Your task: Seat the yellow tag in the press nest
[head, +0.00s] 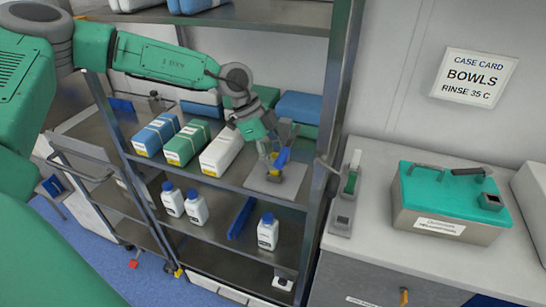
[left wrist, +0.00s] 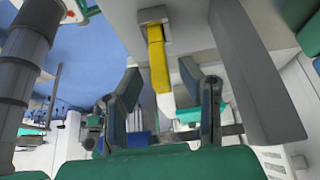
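The yellow tag (head: 275,168) is at the small grey plate (head: 268,187) on the shelf in the head view, partly hidden by my left gripper (head: 279,158). In the left wrist view the yellow tag (left wrist: 158,62) is a narrow bar with one end at a grey square holder (left wrist: 153,15). My left gripper (left wrist: 166,90) is open there, its fingers wide apart, with the tag beyond and roughly between the tips; I see no contact. A narrow grey device with a green part (head: 343,205), possibly the press, stands on the right counter; its nest is not clear. My right gripper is not in view.
A shelf post (head: 335,100) stands between the plate and the counter. Blue, green and white boxes (head: 188,143) sit left of the plate. White bottles (head: 268,232) stand on the shelf below. A green-lidded box (head: 450,200) stands on the counter.

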